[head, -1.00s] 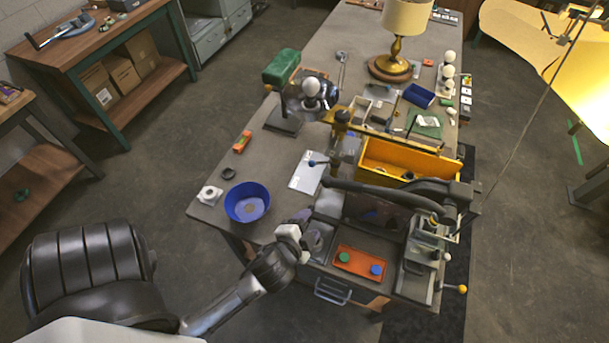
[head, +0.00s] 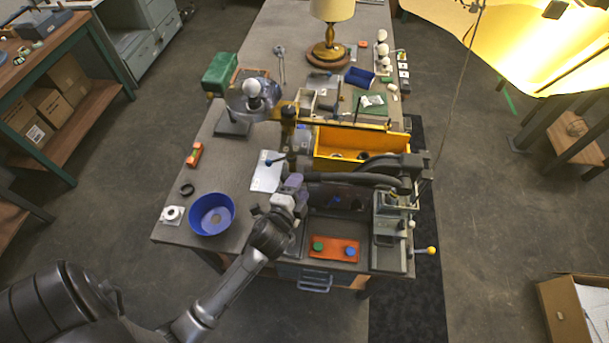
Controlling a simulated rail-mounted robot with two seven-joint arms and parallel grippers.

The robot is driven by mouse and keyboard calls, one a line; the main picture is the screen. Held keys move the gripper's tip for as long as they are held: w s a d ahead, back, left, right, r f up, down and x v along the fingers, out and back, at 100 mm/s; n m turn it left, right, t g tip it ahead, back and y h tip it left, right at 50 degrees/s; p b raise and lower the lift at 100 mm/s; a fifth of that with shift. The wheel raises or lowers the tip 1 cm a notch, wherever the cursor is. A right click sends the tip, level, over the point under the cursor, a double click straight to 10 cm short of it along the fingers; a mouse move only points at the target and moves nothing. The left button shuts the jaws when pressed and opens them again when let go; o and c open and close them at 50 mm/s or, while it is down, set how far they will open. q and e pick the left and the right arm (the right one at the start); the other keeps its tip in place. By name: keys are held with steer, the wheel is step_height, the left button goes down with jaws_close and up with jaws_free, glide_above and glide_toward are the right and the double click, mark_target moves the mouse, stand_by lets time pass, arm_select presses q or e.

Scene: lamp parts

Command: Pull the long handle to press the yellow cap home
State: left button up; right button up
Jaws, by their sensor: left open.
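A lever with a yellow ball knob (head: 430,250) sticks out to the right from a grey press-like fixture (head: 389,243) at the bench's near right corner. A long dark bar (head: 345,178) lies roughly level across the bench behind the orange tray. I cannot tell which of these is the long handle, and I cannot make out the yellow cap. My left gripper (head: 292,184) is open by the bar's left end, left of and beyond the orange tray. I cannot tell if it touches the bar. My right gripper is not in view.
An orange tray (head: 319,256) with a green and a blue round piece sits at the front. A blue bowl (head: 212,214) stands at the left. A yellow bin (head: 350,136) and a lamp (head: 327,52) stand farther back.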

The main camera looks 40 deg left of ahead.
arm_select(q)
steer(key=shift+x, duration=2.2)
jaws_close()
